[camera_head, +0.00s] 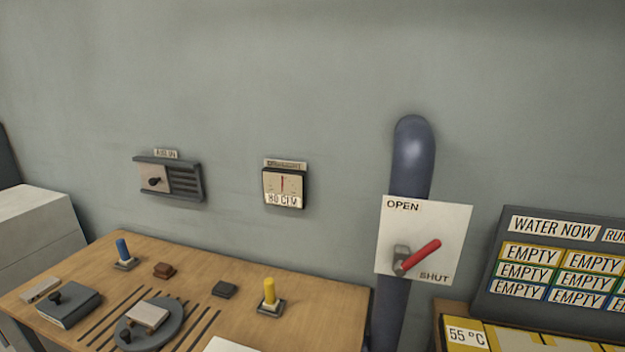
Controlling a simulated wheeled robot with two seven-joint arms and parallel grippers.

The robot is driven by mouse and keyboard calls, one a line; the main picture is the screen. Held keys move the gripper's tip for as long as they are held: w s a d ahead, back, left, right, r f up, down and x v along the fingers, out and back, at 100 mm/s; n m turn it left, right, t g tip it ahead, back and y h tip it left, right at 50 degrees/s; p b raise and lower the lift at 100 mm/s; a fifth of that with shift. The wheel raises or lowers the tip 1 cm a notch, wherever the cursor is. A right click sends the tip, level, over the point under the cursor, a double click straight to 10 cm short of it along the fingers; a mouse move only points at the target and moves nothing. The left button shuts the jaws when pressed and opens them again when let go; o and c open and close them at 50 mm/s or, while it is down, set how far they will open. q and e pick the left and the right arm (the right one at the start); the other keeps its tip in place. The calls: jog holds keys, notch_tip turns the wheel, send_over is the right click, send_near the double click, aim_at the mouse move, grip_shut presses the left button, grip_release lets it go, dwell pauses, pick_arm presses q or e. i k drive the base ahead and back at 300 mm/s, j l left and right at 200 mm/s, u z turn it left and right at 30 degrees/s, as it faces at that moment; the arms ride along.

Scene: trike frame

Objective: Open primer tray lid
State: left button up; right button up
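I cannot tell for sure which thing is the primer tray. A dark flat box with a knob on top (69,305) sits at the left of the wooden table (325,316), and its top looks closed. A round dark disc (170,328) with a light block on it and a small dark knob stands to its right at the table's front. Neither of my grippers shows in this view.
A blue peg (123,249) and a yellow peg (269,290) stand upright on the table. A brown block (163,271) and a dark block (225,289) lie between them. A pipe (411,160) with a red-handled valve (420,255) rises at right, beside a label board (517,312).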

aim_at(61, 302)
jog(key=u, duration=1.65)
jog(key=i+j+z, duration=0.45)
jog(key=i+j, duration=0.15)
jog(key=j, duration=0.15)
